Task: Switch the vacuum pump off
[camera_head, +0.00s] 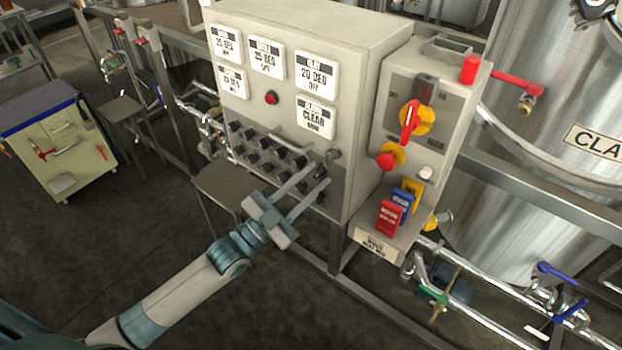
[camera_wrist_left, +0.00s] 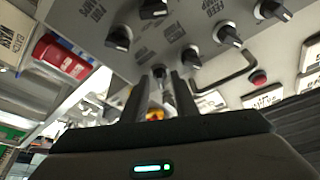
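The grey control cabinet (camera_head: 300,60) carries rows of small black rotary knobs (camera_head: 267,168) on its lower face. In the left wrist view, knobs (camera_wrist_left: 190,57) with printed labels show up close. One label seems to read feed pump; I cannot tell which knob is the vacuum pump's. My left gripper (camera_head: 319,174) reaches the lower right of the knob rows. Its fingers are apart, with a gap between them. In the left wrist view, a dark knob (camera_wrist_left: 158,71) shows between the fingertips (camera_wrist_left: 164,76); whether they touch it is unclear. My right gripper is out of view.
White display plates (camera_head: 317,71) and a red lamp (camera_head: 271,97) sit above the knobs. On the right, a box has a red rotary handle (camera_head: 409,121), a red button (camera_head: 386,161) and hanging tags (camera_head: 390,216). A steel tank (camera_head: 560,90) and pipes stand beyond.

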